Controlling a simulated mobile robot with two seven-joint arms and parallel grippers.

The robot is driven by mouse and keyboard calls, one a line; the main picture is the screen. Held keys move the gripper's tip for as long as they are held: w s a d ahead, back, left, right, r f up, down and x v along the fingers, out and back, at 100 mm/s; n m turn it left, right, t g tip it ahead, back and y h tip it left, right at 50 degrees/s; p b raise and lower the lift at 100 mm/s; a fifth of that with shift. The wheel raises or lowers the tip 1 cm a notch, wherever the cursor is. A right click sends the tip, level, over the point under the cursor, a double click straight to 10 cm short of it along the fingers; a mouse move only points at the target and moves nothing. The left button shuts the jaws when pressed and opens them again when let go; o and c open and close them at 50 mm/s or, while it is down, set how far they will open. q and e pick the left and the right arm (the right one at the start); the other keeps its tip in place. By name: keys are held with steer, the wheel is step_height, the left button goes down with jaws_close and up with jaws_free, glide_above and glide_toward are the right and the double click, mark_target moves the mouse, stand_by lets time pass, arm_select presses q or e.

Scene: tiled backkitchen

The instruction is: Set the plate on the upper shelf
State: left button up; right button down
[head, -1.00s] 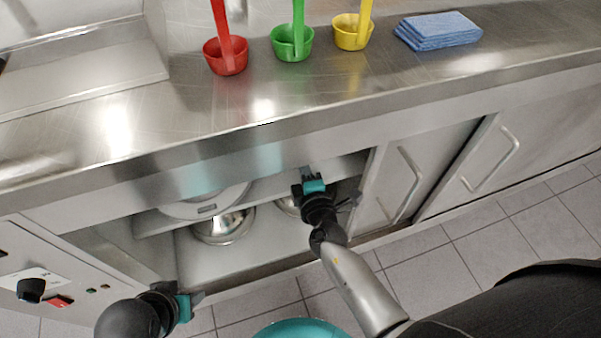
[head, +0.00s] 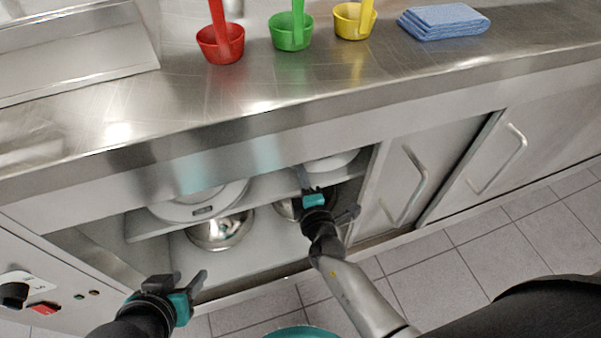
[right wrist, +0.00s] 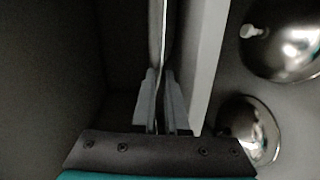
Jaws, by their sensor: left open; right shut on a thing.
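A white plate (head: 332,161) is in the open cupboard under the counter, partly hidden by the counter edge. My right gripper (head: 308,183) is shut on its near rim. In the right wrist view the plate (right wrist: 157,35) shows edge-on between the fingers (right wrist: 162,110). The upper shelf (head: 262,188) runs across the cupboard; its pale edge (right wrist: 208,65) is close beside the plate and roughly parallel, with the plate on its upper side. I cannot tell whether they touch. My left gripper (head: 184,283) is open and empty in front of the cupboard's left side.
A white dish (head: 200,207) sits on the shelf's left part. Shiny metal domes (head: 220,231) stand below the shelf. A cupboard door (head: 395,185) bounds the opening at right. Red (head: 221,44), green (head: 291,32) and yellow (head: 354,20) ladles and blue cloths (head: 444,21) are on the counter.

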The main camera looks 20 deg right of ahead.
steer(key=shift+r, duration=0.15)
arm_select(q)
steer(key=shift+w+d+t, duration=0.3)
steer(key=shift+d, duration=0.05)
arm_select(e)
steer(key=c, duration=1.2)
jaws_free()
steer(key=shift+f, duration=0.3)
